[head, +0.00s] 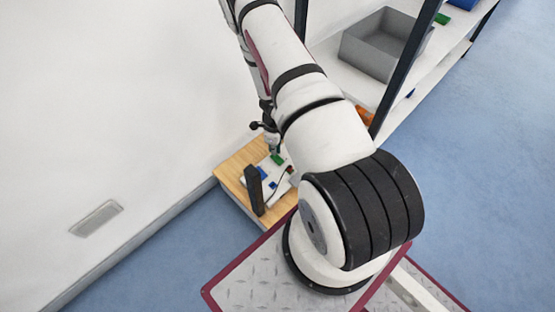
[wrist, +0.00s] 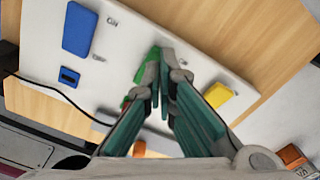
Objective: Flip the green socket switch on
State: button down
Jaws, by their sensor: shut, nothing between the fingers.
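In the wrist view a green block (wrist: 148,66) stands on a white board (wrist: 115,55), partly hidden by my fingertips. In the head view the green block (head: 277,159) shows just below my gripper (head: 271,146), whose fingers are small and unclear there.
A blue block (wrist: 82,28) and small blue switch (wrist: 69,76) sit left on the board, a yellow block (wrist: 222,97) right. A black cable (wrist: 45,88) crosses the left. A dark upright block (head: 254,190) stands on the wooden table (head: 232,166). A shelf holds a grey bin (head: 375,50).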

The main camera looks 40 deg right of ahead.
jog(key=shift+f+b, duration=0.9)
jog(key=shift+f, duration=0.2)
dwell(0.5)
jog(key=shift+r, duration=0.15)
jog(key=shift+r+p, duration=2.5)
jog(key=shift+r, duration=0.9)
